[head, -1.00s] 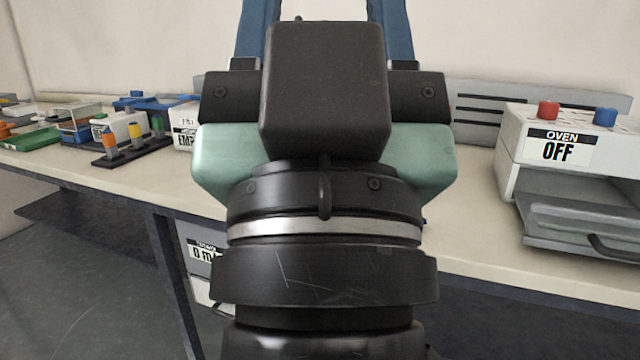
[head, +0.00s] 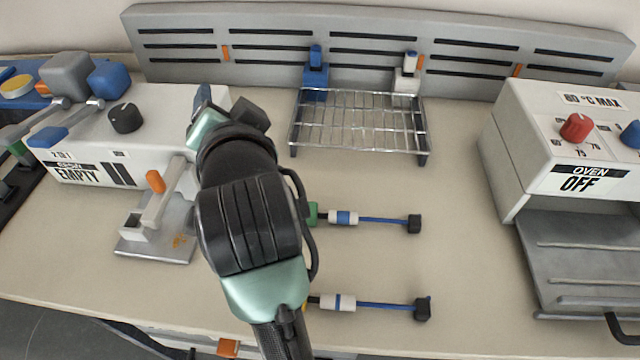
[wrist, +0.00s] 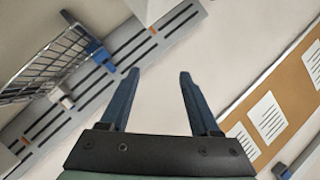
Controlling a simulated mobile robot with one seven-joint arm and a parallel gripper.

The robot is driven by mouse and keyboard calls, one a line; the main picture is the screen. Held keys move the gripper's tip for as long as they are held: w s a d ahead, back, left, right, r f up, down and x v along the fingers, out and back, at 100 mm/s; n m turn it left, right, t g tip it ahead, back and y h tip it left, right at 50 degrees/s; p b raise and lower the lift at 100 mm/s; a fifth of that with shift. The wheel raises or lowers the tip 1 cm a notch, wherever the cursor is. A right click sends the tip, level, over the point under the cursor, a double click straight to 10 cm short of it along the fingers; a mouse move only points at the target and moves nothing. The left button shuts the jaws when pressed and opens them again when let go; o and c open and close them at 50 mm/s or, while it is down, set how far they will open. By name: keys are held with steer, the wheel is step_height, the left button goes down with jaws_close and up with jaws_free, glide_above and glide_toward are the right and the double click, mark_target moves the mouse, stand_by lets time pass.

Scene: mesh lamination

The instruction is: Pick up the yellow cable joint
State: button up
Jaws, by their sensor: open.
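Two blue cables lie on the bench in the head view. The nearer cable (head: 378,306) has a white-and-blue sleeve and a black end. A small yellow bit (head: 305,304) shows at its left end beside my arm; this looks like the yellow cable joint, mostly hidden. The farther cable (head: 382,220) has a green joint (head: 312,214) at its left end, partly hidden by my arm. My gripper is open and empty in the wrist view (wrist: 158,74), its blue fingers pointing at the wall. It is raised well away from the cables.
A wire rack (head: 360,125) stands behind the cables, before a grey slotted panel (head: 380,45). The oven (head: 570,150), marked OFF, is at right with its tray out. A white dispenser (head: 85,140), marked EMPTY, is at left. Bench between cables and oven is clear.

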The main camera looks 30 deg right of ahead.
step_height(320, 180, down, 2)
steer(key=s+d+m+g+p, duration=0.2)
steer(key=m+g+p, duration=0.1)
steer(key=g+p, duration=0.15)
steer(key=m+g+y+p, duration=0.3)
steer(key=m+g+p, duration=0.75)
steer(key=p, duration=0.65)
glide_above(330, 299)
steer(key=f, duration=1.3)
steer(key=shift+a+f, duration=0.25)
steer(key=shift+f, duration=0.05)
steer(key=shift+d+f, duration=0.15)
steer(key=shift+f, duration=1.2)
steer(key=shift+d+f, duration=0.1)
steer(key=shift+f, duration=1.25)
jaws_close()
